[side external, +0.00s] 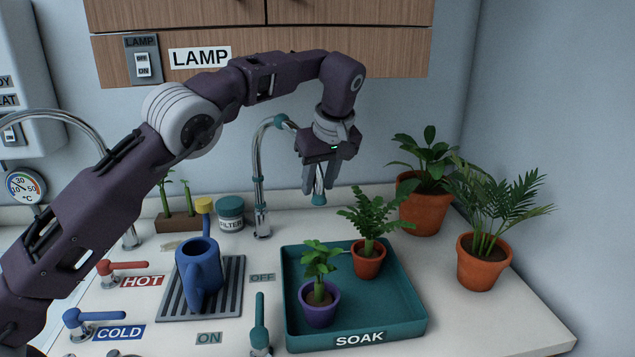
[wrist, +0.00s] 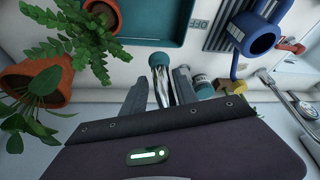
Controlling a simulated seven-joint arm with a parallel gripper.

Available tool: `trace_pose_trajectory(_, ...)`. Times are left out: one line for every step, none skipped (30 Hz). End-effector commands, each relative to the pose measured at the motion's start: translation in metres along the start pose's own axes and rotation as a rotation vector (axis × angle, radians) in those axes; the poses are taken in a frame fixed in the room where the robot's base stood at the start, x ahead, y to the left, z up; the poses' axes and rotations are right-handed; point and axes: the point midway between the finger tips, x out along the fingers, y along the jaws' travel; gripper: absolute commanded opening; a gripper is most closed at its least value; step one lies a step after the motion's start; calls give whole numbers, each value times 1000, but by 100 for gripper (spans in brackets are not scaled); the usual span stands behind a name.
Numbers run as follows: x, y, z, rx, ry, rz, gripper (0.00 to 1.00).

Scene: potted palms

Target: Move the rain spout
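The rain spout (side external: 258,180) is a chrome pipe with teal fittings. It rises from the counter behind the tray and arches to the right, ending in a teal tip (side external: 319,198). My gripper (side external: 320,186) points down at that end, with its fingers apart. In the wrist view, the chrome end and teal tip of the spout (wrist: 160,78) show between the fingers of my gripper (wrist: 161,72), with no clear contact visible. My gripper hides part of the spout's arch in the side view.
A teal SOAK tray (side external: 408,322) holds a purple-potted plant (side external: 319,305) and a fern (side external: 368,255). Two larger palms (side external: 425,210) (side external: 484,262) stand right. A blue watering can (side external: 200,270) sits on a drain mat. A teal lever (side external: 259,325) stands by ON and OFF labels. A cabinet (side external: 350,45) hangs above.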

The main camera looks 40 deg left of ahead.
Motion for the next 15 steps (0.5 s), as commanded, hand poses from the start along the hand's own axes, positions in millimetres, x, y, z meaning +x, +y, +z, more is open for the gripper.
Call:
trace_pose_trajectory(0,0,0,-1,0,-1,43)
trace_pose_trajectory(0,0,0,-1,0,-2,43)
trace_pose_trajectory(0,-1,0,-1,-1,-2,43)
trace_pose_trajectory(0,-1,0,-1,-1,-3,43)
trace_pose_trajectory(0,-1,0,-1,-2,-3,43)
trace_pose_trajectory(0,-1,1,-1,-2,-4,43)
trace_pose_trajectory(0,-1,1,-1,-2,-4,43)
trace_pose_trajectory(0,-1,1,-1,-3,-4,43)
trace_pose_trajectory(0,-1,1,-1,-3,-4,43)
trace_pose_trajectory(-1,-1,1,-1,-3,-4,43)
trace_pose_trajectory(-2,-1,1,-1,-3,-4,43)
trace_pose_trajectory(-5,-1,1,-1,-3,-3,43)
trace_pose_trajectory(-8,0,1,-1,-2,-2,43)
trace_pose_trajectory(-13,0,0,-2,-1,-2,43)
trace_pose_trajectory(-20,0,0,-2,0,-1,43)
